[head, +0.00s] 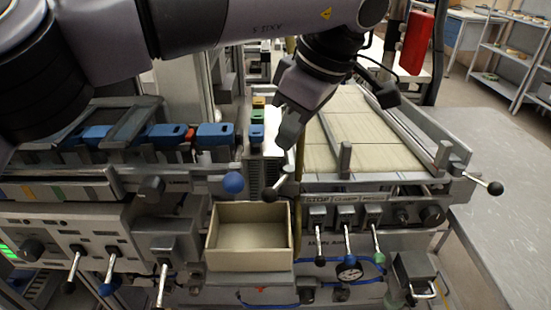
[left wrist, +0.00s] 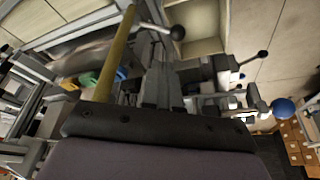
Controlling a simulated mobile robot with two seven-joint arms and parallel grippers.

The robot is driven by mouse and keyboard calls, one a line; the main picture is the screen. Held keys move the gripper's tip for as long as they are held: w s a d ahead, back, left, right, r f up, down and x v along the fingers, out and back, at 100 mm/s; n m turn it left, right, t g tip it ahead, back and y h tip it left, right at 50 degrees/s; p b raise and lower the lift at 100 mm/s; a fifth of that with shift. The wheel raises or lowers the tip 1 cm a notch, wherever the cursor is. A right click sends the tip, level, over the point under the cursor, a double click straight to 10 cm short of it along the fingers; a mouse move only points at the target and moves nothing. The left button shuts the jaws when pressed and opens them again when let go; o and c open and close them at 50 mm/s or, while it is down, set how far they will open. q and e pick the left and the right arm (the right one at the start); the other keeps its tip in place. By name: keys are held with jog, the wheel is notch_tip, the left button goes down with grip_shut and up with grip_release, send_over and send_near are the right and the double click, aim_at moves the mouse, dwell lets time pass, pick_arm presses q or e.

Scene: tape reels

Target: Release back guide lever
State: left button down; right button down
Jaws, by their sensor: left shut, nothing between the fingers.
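My left gripper (head: 286,145) points down over the middle of the machine, its fingers closed together with nothing between them. It also shows in the left wrist view (left wrist: 162,85). Just below its fingertips is a short lever with a black ball knob (head: 268,195); I cannot tell whether they touch. Another black-knobbed lever (head: 495,188) sticks out at the right end of the feed table. Which lever is the back guide lever is not marked. My right gripper is not in view.
An open beige box (head: 211,240) sits below the gripper. Several small levers line the front panel, including a green-knobbed one (head: 381,258). Blue blocks (head: 215,135) stand in a row at left. A grey table (head: 500,230) at right is clear.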

aim_at(278, 185)
pick_arm(q)
jog(key=x, duration=0.9)
jog(key=shift+f, duration=0.35)
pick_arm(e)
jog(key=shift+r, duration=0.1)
pick_arm(q)
jog(key=shift+w+a, duration=0.1)
jog(key=shift+a, duration=0.05)
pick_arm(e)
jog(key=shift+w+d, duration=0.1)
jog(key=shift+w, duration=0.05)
